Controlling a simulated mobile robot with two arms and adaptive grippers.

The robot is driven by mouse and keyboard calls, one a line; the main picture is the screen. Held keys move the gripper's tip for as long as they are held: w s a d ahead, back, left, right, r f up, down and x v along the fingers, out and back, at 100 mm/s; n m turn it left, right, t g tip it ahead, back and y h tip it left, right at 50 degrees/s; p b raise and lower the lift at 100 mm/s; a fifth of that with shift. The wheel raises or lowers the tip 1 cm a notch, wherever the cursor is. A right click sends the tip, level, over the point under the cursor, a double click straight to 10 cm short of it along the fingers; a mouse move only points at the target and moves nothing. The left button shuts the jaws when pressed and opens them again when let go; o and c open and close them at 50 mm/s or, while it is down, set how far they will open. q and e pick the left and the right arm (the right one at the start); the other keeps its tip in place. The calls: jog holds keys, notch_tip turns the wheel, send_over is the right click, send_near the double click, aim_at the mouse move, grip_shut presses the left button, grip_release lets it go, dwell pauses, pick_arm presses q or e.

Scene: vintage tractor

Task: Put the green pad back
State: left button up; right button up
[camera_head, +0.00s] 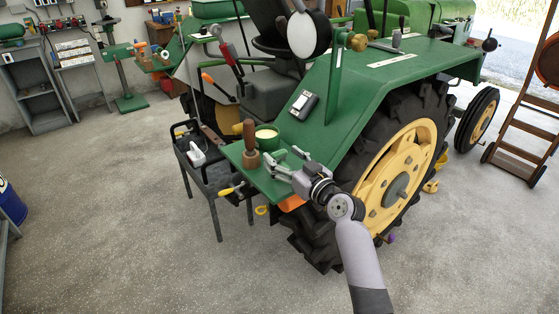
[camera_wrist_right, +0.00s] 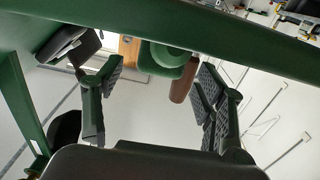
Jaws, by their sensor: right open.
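A small round green piece with a pale top (camera_head: 266,138) sits near the front corner of the green fender; I cannot tell surely whether it is the green pad. Rounded green shapes (camera_wrist_right: 160,55) show beyond my fingers in the right wrist view. A brown wooden handle (camera_head: 249,142) stands upright beside the green piece and shows as a brown cylinder (camera_wrist_right: 182,85) in the wrist view. My right gripper (camera_head: 277,162) is open at the fender corner, close to the green piece, with nothing seen held between its fingers (camera_wrist_right: 160,78). My left gripper is not in view.
The green fender (camera_head: 345,75) rises above the large rear wheel (camera_head: 397,178). A black box with a pale face (camera_head: 304,104) lies on it. A dark cart (camera_head: 206,172) stands left of the corner.

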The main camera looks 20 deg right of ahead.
jog(key=shift+c, duration=0.4)
jog(key=c, duration=1)
jog(key=shift+c, duration=0.7)
jog(key=shift+r, duration=0.15)
